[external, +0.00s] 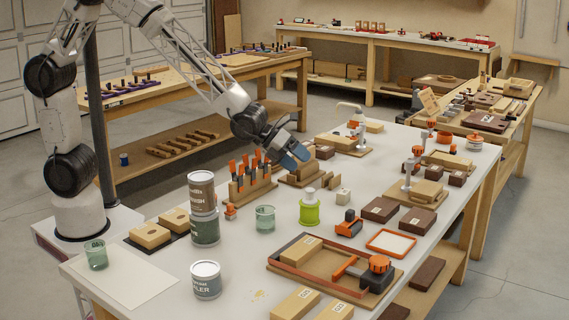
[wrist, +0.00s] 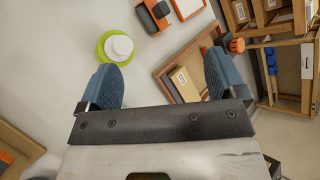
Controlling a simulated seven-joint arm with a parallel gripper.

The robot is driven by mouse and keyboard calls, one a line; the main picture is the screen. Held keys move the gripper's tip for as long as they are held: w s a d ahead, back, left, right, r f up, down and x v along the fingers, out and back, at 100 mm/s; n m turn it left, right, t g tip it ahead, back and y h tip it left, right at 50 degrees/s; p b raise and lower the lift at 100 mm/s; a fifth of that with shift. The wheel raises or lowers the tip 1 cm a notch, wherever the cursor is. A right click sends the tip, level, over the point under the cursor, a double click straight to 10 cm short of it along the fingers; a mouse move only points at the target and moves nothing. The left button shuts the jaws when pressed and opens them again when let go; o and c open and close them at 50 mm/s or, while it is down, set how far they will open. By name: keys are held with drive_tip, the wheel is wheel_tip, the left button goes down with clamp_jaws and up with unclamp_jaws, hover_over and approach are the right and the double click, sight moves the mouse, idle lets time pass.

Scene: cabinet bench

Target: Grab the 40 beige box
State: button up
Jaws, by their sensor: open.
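A beige box (external: 301,249) with a white label lies in the wooden tray (external: 330,288). In the wrist view that box (wrist: 184,84) shows inside the tray, left of the right finger. Two more labelled beige boxes, one (external: 294,303) beside the other (external: 335,311), lie at the table's front edge. The label numbers are too small to read surely, so I cannot tell which is 40.
Stacked cans (external: 204,209) and a clamp rack (external: 251,180) stand left. Brown boxes (external: 417,221) lie right.

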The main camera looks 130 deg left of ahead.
sight(342, 191)
drive_tip(key=a+f+m, duration=0.3)
drive_tip(key=a+f, duration=0.2)
drive_tip(key=a, duration=0.1)
drive_tip(key=a+f+m+t+y, duration=0.1)
drive_tip(key=a+f+m, duration=0.2)
drive_tip(key=a+f, duration=0.2)
drive_tip(key=a+f+m+t+y, duration=0.1)
drive_tip(key=a+f+m, duration=0.2)
drive_tip(key=a+f, duration=0.3)
drive_tip(key=shift+w+a+m, duration=0.15)
drive_tip(key=shift+a, duration=0.55)
drive_tip(key=shift+w+a+m, duration=0.1)
drive_tip(key=shift+a+m, duration=0.05)
drive_tip(key=shift+a, duration=0.55)
drive_tip(key=shift+w, duration=0.1)
drive_tip(key=shift+x, duration=2.35)
drive_tip(key=shift+r, duration=0.1)
drive_tip(key=c, duration=1)
